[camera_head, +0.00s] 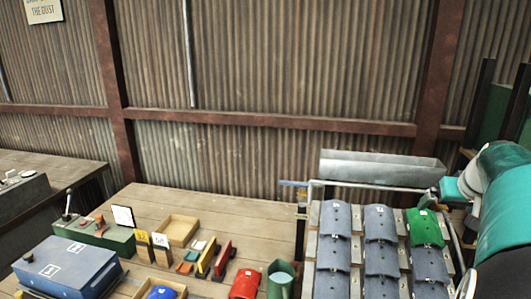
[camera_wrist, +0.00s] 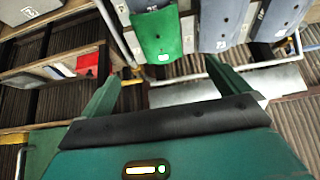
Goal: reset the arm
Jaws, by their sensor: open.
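My gripper (camera_wrist: 165,92) shows in the wrist view as two green fingers spread wide apart, with nothing between them. The same green plate (camera_head: 426,228) is at the top right of the conveyor in the head view. Rows of blue-grey curved plates (camera_head: 336,218) fill the rest of the conveyor.
A grey metal trough (camera_head: 380,168) runs behind the conveyor. A corrugated wall stands behind.

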